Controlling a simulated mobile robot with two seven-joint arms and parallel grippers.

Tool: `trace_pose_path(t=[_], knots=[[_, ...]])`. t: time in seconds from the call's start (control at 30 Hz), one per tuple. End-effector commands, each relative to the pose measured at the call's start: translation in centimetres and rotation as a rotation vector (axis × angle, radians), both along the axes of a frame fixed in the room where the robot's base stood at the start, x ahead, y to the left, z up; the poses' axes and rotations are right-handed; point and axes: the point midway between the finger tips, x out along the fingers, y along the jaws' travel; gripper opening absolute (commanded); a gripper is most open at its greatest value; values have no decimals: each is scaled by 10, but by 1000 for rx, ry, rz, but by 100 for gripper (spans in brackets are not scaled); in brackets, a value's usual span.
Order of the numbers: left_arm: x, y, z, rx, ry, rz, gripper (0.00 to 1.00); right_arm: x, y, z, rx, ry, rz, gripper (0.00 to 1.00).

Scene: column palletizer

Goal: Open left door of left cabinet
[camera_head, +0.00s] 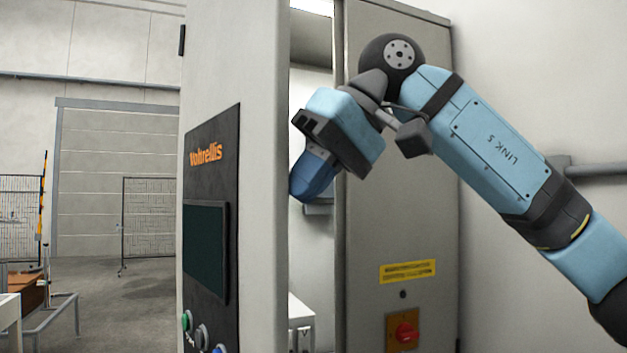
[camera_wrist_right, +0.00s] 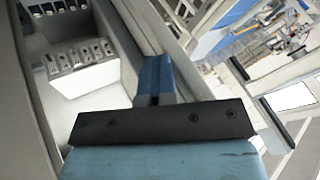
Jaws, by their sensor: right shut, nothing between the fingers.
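The left door (camera_head: 262,180) of the cabinet stands swung out towards me. Its front carries a black panel (camera_head: 213,160) marked "Voltrellis" with a dark screen and buttons. A gap separates it from the right door (camera_head: 400,210), and the pale interior shows through. My right gripper (camera_head: 308,185) is shut and empty, its blue fingers in that gap beside the left door's free edge; I cannot tell whether they touch it. In the right wrist view the blue fingers (camera_wrist_right: 155,78) point along a pale door edge. My left gripper is not in view.
The right door bears a yellow label (camera_head: 407,271) and a red rotary switch (camera_head: 405,332). White components (camera_wrist_right: 85,62) sit inside the cabinet. A wall lies close on the right. Open floor (camera_head: 130,290), a mesh fence (camera_head: 150,220) and a shutter door (camera_head: 115,160) are at left.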

Motion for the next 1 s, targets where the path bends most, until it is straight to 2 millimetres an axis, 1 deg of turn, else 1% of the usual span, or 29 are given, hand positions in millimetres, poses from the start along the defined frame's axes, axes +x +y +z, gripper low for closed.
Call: trace_pose_path(t=[0.1, 0.23, 0.3, 0.4, 0.53, 0.87, 1.0], knots=[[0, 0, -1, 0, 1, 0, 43, -18, 26, 0, -2, -3, 11, 0], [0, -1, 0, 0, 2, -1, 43, -36, 54, 0, -2, -2, 10, 0], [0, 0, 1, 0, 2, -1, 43, -42, 67, 1, -2, -1, 9, 0], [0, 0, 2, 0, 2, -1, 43, -48, 78, 0, -1, -1, 6, 0], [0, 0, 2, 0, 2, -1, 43, -50, 82, 0, -1, 0, 4, 0], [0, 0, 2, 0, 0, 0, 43, -50, 81, 0, 0, -1, 3, 0], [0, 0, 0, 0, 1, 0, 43, -54, 78, -1, 1, -1, 3, 0]])
